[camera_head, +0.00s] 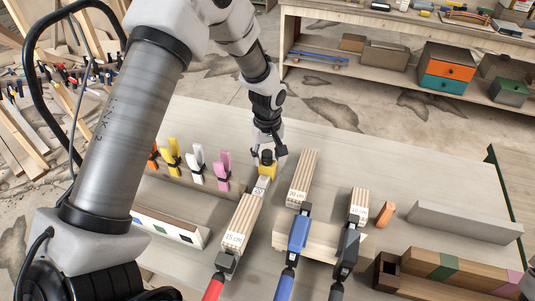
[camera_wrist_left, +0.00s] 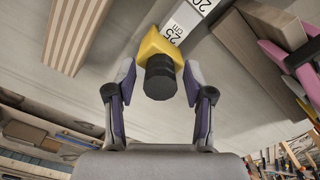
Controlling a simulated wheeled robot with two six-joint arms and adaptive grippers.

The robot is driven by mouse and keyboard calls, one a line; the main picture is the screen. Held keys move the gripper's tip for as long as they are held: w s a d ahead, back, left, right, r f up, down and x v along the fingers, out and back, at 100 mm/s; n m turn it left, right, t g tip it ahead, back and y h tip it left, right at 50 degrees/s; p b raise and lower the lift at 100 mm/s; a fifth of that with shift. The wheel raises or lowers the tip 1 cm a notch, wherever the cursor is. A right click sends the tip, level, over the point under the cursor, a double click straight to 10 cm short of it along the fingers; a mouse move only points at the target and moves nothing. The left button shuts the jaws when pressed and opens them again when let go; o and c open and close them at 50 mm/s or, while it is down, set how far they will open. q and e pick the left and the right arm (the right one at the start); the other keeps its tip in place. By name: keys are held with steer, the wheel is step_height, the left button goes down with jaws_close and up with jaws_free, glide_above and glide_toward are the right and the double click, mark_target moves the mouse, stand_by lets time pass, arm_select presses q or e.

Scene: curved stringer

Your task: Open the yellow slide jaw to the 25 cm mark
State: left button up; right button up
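The yellow slide jaw (camera_head: 267,158) sits at the far end of a pale scale bar (camera_head: 261,186), near the middle of the table. In the left wrist view the yellow jaw (camera_wrist_left: 155,44) carries a black knob (camera_wrist_left: 160,78) facing the camera. The bar beside it shows a 20 mark and a "25 cm" mark (camera_wrist_left: 174,34); the 25 cm mark is right at the jaw's edge. My left gripper (camera_wrist_left: 159,80) is open, one finger on each side of the knob, with visible gaps. It also shows in the head view (camera_head: 267,154). My right gripper is not in view.
Coloured clips (camera_head: 196,164) stand on a strip at left. A grey beam (camera_head: 464,222) and wooden blocks lie at right. The table's back right is clear.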

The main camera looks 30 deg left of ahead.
arm_select(q)
steer(key=shift+w+a+f, duration=0.1)
steer(key=shift+w, duration=0.1)
step_height(320, 180, up, 12)
stand_by(0.4)
steer(key=shift+w, duration=0.1)
